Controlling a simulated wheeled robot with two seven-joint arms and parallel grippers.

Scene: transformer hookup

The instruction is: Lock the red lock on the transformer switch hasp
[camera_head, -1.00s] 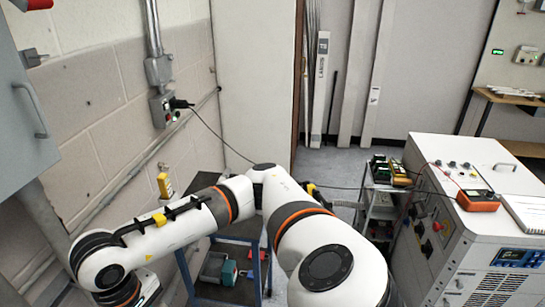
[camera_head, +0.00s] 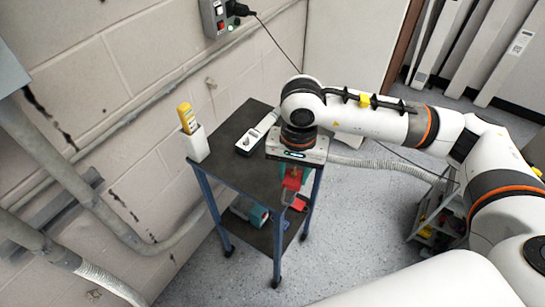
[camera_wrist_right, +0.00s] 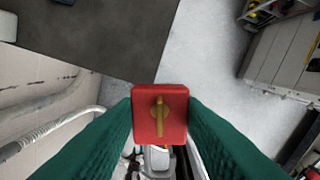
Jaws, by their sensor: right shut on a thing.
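The red lock (camera_wrist_right: 160,115) is in the right wrist view, a red block with a brass keyhole face towards the camera. The two green fingers of my right gripper (camera_wrist_right: 160,128) are closed on its sides. In the head view my right gripper (camera_head: 291,178) points down beside the cart's right edge, with the red lock (camera_head: 292,182) at its fingertips, above the lower shelf level. The lock's shackle is not clear to me. The transformer switch hasp is not seen in either current view. My left gripper is not in view.
A dark-topped cart (camera_head: 238,165) with blue legs stands by the block wall. Floor at the front is free.

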